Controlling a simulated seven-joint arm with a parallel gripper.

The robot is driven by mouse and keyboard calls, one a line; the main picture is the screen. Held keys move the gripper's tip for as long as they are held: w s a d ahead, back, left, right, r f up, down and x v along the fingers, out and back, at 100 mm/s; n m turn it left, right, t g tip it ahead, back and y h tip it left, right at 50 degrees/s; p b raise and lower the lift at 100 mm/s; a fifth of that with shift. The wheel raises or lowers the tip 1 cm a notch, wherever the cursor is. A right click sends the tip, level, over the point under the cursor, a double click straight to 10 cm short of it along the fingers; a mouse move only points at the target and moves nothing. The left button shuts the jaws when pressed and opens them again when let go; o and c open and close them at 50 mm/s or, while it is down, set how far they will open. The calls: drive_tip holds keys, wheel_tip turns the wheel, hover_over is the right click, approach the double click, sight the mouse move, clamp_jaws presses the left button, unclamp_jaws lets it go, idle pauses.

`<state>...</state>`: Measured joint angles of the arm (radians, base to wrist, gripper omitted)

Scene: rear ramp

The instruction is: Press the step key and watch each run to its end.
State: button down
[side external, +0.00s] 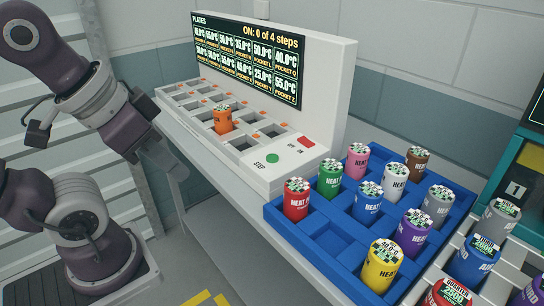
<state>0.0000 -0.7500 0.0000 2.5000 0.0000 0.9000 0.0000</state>
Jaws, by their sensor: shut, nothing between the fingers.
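The step key is a round green button (272,158) on the front right of a white plate unit (262,182), with the label STEP beside it. A red key (306,141) with OFF and ON labels sits behind it. The unit's display (248,58) reads "PLATES" and "ON: 0 of 4 steps", above two rows of pocket temperatures. An orange canister (222,120) stands upright in one pocket; the other visible pockets look empty. My gripper (174,170) is at the left, in front of the unit and well away from the green key. It is shut and empty.
A blue tray (290,237) right of the unit holds several upright coloured canisters, with an empty cell at its front. More canisters stand in a pale rack (410,292) at the lower right, beside a teal-framed machine (531,157). The space between my gripper and the keys looks clear.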

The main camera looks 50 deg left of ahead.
idle(0.9)
drive_tip(key=n+t+y, duration=0.2)
drive_tip(key=n+t, duration=0.1)
drive_tip(key=n, duration=0.8)
hover_over(270, 158)
wheel_tip(270, 158, down, 4)
drive_tip(key=shift+f, duration=0.25)
drive_tip(key=shift+d, duration=0.1)
drive_tip(key=shift+f, duration=4.45)
drive_tip(key=shift+f, duration=0.4)
